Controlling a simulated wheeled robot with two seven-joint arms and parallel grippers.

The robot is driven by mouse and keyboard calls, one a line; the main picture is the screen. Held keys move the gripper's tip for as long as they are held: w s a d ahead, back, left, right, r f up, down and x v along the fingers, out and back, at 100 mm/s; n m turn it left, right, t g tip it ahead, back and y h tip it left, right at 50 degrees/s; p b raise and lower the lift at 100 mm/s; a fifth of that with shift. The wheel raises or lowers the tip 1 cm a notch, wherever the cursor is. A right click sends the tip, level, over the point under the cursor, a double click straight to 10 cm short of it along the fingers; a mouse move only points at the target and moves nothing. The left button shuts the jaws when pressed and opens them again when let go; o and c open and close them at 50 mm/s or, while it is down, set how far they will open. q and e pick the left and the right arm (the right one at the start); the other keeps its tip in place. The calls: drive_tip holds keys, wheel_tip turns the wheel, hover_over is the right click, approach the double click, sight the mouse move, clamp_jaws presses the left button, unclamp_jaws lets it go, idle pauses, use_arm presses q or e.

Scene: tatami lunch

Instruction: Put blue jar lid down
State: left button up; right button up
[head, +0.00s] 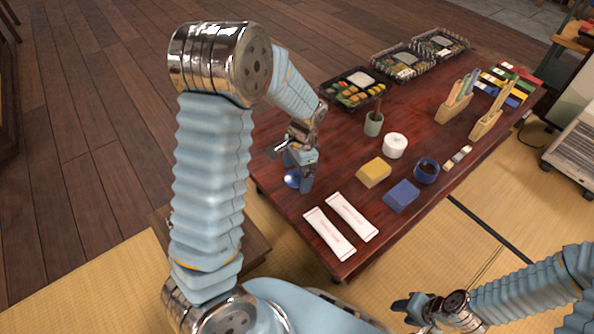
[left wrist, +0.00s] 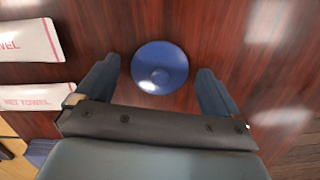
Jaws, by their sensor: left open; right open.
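The blue jar lid (head: 292,179) lies on the dark red wooden table (head: 330,140), near its left edge in the head view. The open blue jar (head: 426,171) stands further right on the table. My right gripper (head: 412,306) is open and empty, low beside the table.
Two wet towel packets (head: 328,234) (head: 352,217) lie at the near edge. Lunch trays (head: 352,90) line the back.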

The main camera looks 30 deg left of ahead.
use_arm(q)
drive_tip(key=shift+r, duration=0.2)
wheel_tip(320, 180, up, 12)
drive_tip(key=w+p, duration=0.1)
drive_tip(key=p, duration=0.1)
drive_tip(key=shift+d+p, duration=0.3)
drive_tip(key=shift+d, duration=0.15)
drive_tip(key=shift+w+f, duration=0.1)
drive_tip(key=shift+f, duration=0.05)
